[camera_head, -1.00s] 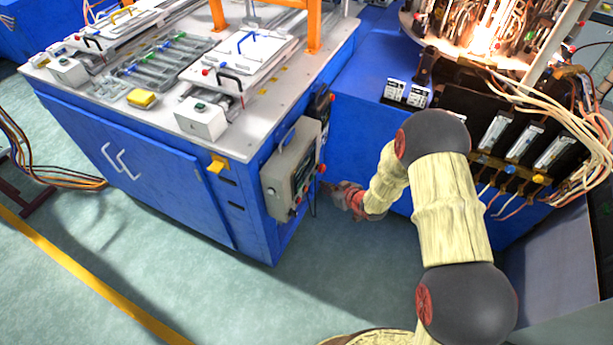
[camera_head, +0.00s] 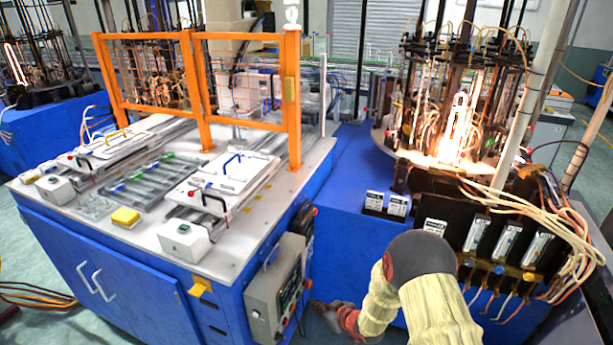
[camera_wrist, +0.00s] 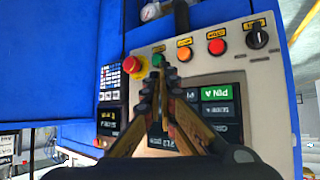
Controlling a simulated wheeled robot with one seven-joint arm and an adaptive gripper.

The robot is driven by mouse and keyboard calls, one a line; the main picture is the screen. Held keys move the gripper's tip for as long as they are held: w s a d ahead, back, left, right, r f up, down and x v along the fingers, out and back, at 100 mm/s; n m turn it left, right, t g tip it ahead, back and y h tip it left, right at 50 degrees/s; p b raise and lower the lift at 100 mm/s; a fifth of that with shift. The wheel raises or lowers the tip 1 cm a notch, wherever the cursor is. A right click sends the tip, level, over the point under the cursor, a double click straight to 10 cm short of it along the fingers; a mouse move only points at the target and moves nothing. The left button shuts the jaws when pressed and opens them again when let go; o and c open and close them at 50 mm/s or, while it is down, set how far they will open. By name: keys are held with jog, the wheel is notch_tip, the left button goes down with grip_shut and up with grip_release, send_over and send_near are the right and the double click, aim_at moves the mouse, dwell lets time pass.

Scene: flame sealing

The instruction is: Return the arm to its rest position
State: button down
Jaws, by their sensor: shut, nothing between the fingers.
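My arm, in a pale yellow sleeve with dark joints, reaches in from the bottom right of the head view. My gripper (camera_head: 318,306) is low beside the right side of the blue workbench, close to the grey control box (camera_head: 275,292). In the wrist view my gripper (camera_wrist: 157,66) is shut and empty, its fingertips together. Behind the fingers is the control box's panel (camera_wrist: 262,72), with a red emergency button (camera_wrist: 132,66), a green button, orange and red buttons, a black knob and a dark screen. I cannot tell the exact gap between fingertips and panel.
The white-topped blue workbench (camera_head: 240,245) with an orange guard frame (camera_head: 190,85) stands left. A blue machine base (camera_head: 345,190) with glowing burners (camera_head: 458,130) and loose cables (camera_head: 570,235) stands right. The gap between them is narrow.

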jog(key=s+d+f+m+g+h, duration=0.2)
jog(key=s+d+f+g+h, duration=0.3)
jog(key=s+d, duration=0.45)
jog(key=s+d+r+m+h, duration=0.1)
jog(key=s+d+r+h, duration=0.15)
jog(key=d+r, duration=0.25)
jog(key=s+d+r+m, duration=0.1)
jog(key=s+r, duration=0.7)
jog(key=r, duration=0.5)
jog(key=s+d+r+m+t, duration=0.1)
jog(key=s+r+m, duration=0.1)
jog(key=s+r, duration=0.6)
jog(key=s+d+r+m+t, duration=0.1)
jog(key=s+r, duration=0.7)
jog(key=r, duration=1.1)
jog(key=shift+s+r+m+y, duration=0.25)
jog(key=shift+r+m+y, duration=0.1)
jog(key=shift+m, duration=0.15)
